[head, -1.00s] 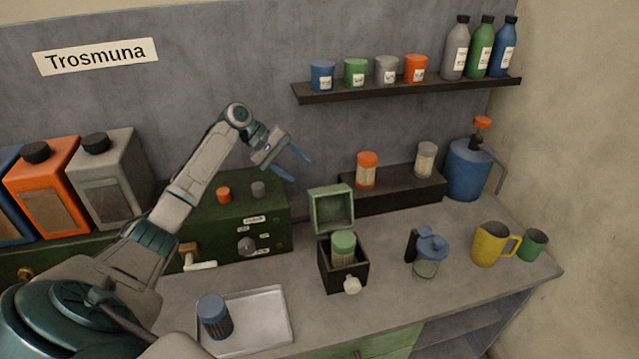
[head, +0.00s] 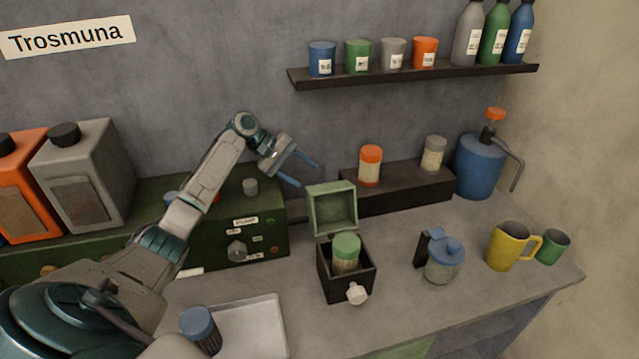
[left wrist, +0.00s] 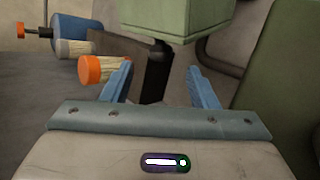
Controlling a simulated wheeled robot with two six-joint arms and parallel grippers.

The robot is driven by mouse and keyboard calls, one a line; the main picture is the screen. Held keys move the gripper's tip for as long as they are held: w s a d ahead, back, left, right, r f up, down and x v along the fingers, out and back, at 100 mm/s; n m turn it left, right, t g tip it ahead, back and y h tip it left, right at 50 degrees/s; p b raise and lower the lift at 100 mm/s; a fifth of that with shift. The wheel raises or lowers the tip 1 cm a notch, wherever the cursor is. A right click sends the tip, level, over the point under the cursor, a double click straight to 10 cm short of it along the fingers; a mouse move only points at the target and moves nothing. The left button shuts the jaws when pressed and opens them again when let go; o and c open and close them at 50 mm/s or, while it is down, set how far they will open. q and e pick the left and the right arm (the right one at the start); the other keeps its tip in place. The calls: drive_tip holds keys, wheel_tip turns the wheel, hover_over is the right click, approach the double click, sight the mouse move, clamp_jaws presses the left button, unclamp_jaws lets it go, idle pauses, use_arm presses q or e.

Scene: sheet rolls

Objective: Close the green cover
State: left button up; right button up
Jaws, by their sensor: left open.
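The green cover (head: 331,207) stands raised at the back of a small dark box (head: 346,284) on the counter. A jar with a green lid (head: 346,252) sits inside the box, and a white knob (head: 357,293) is on the box's front. My left gripper (head: 304,174) is open and empty, in the air above and behind the cover, slightly to its left. In the left wrist view the open fingers (left wrist: 160,85) show with the green cover (left wrist: 165,15) beyond them at the top. My right gripper is not in view.
A dark riser (head: 400,188) with an orange-lidded jar (head: 370,165) stands to the right behind the box. A lidded glass jug (head: 441,260) and a yellow mug (head: 508,246) stand to the right. A green machine (head: 262,230) and a white tray (head: 250,325) are to the left.

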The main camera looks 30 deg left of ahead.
sight(320, 185)
use_arm(q)
drive_tip(key=p+x, duration=0.1)
drive_tip(key=x, duration=0.6)
drive_tip(key=shift+f+p, duration=0.1)
drive_tip(key=shift+p, duration=0.25)
drive_tip(key=c, duration=0.6)
clamp_jaws()
drive_tip(key=shift+w, duration=0.1)
